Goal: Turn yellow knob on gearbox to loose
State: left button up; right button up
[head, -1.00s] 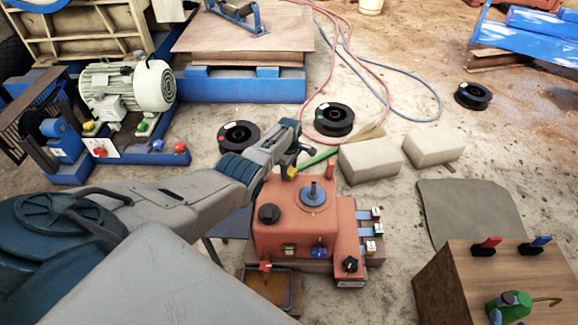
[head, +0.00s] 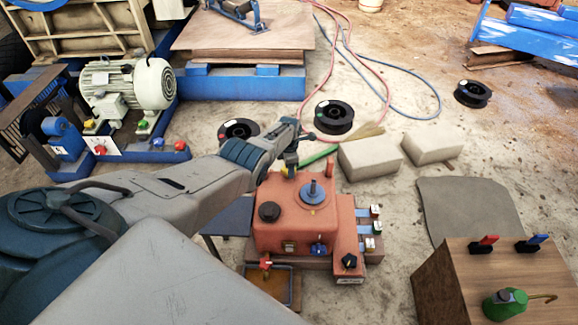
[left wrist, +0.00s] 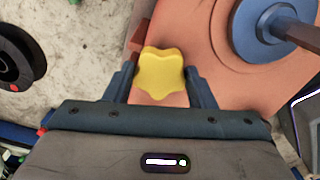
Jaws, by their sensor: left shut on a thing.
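The gearbox (head: 290,230) is an orange-red housing with a blue shaft on top, in the middle of the head view. The yellow knob (left wrist: 160,72) is star-shaped and sits at the gearbox's edge in the left wrist view. In the head view a small part of the yellow knob (head: 284,171) shows at the far left corner of the gearbox. My left gripper (head: 291,164) reaches over that corner, its fingers on either side of the knob, shut on it. The fingers (left wrist: 163,88) also show in the left wrist view. My right gripper is not in view.
A black knob (head: 269,212) stands on the gearbox near my left forearm. The blue shaft (head: 313,190) rises right of my gripper. Pale blocks (head: 369,160) and black spools (head: 334,117) lie behind. A wooden box (head: 440,278) with coloured levers stands at the lower right.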

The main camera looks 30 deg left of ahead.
pick_arm(q)
jog(key=shift+n, duration=0.3)
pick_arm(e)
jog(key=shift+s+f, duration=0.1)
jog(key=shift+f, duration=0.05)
pick_arm(q)
jog(key=o, duration=1)
jog(key=shift+r, duration=0.15)
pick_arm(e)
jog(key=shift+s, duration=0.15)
pick_arm(q)
jog(key=shift+r+p, duration=0.9)
jog(key=shift+p, duration=0.1)
notch_tip(320, 180, up, 9)
jog(key=p, duration=0.6)
jog(key=shift+f, duration=0.15)
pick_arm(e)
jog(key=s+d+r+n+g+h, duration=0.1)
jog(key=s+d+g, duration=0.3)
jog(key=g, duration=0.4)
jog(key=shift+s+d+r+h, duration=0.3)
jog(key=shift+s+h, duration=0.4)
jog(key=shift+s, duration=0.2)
pick_arm(q)
jog(key=shift+s+f, duration=0.1)
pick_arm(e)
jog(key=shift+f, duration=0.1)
